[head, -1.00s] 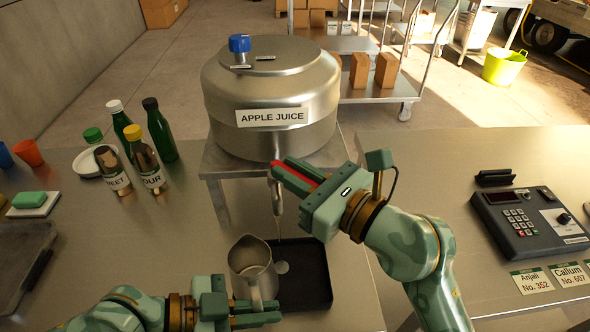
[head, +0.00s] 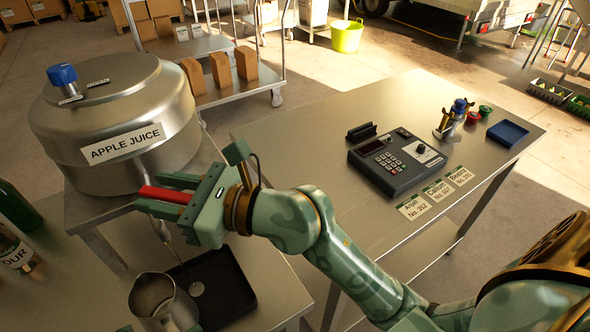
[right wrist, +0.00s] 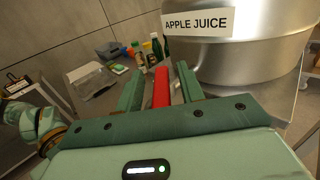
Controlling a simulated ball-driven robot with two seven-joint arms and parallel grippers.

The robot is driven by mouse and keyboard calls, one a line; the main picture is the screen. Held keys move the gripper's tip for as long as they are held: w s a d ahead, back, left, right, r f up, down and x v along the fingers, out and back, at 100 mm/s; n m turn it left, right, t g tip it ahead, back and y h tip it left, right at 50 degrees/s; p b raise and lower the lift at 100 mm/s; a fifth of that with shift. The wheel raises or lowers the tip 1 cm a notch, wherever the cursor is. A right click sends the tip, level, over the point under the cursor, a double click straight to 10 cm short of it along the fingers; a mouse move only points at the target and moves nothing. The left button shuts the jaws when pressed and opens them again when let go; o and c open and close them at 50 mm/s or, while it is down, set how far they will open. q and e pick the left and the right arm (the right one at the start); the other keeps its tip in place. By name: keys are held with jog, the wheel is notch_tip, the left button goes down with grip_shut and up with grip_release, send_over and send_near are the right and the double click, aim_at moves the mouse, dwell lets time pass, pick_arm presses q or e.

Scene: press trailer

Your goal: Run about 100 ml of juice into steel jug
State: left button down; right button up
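The steel jug (head: 150,297) stands at the bottom left of the head view, beside or over the left edge of a black drip tray (head: 232,290). The steel juice drum (head: 115,115), labelled APPLE JUICE, stands on a raised stand above it. Its red tap lever (head: 165,194) lies between the fingers of my right gripper (head: 165,194), with narrow gaps on both sides in the right wrist view (right wrist: 161,88). The spout is partly hidden below the gripper; a thin line under it may be juice.
A keypad machine (head: 395,162) with cards in front stands on the right table. A blue tray (head: 507,133) lies at its far end. Bottles (head: 15,250) stand at the left. A trolley with brown cartons (head: 220,70) is behind.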

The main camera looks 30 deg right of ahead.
jog(key=shift+w+n+g+y, duration=0.1)
jog(key=shift+n+g+y, duration=0.3)
jog(key=shift+n+g, duration=0.1)
jog(key=n+g+y, duration=0.1)
jog(key=w+d+n+g+y, duration=0.1)
jog(key=g, duration=0.1)
jog(key=shift+f, duration=0.15)
jog(key=w+d+n+g+y, duration=0.2)
jog(key=d+n+g, duration=0.4)
jog(key=d+g, duration=0.45)
jog(key=s+d+f+m+t+h, duration=0.1)
jog(key=d+f+m+t+h, duration=0.1)
jog(key=d+f+m, duration=0.5)
jog(key=s+d+f+m+t+h, duration=0.1)
jog(key=d+f+m, duration=0.5)
jog(key=d, duration=0.6)
jog(key=m+t+h, duration=0.1)
jog(key=m+t, duration=0.1)
jog(key=shift+f+m, duration=0.3)
jog(key=shift+f, duration=0.05)
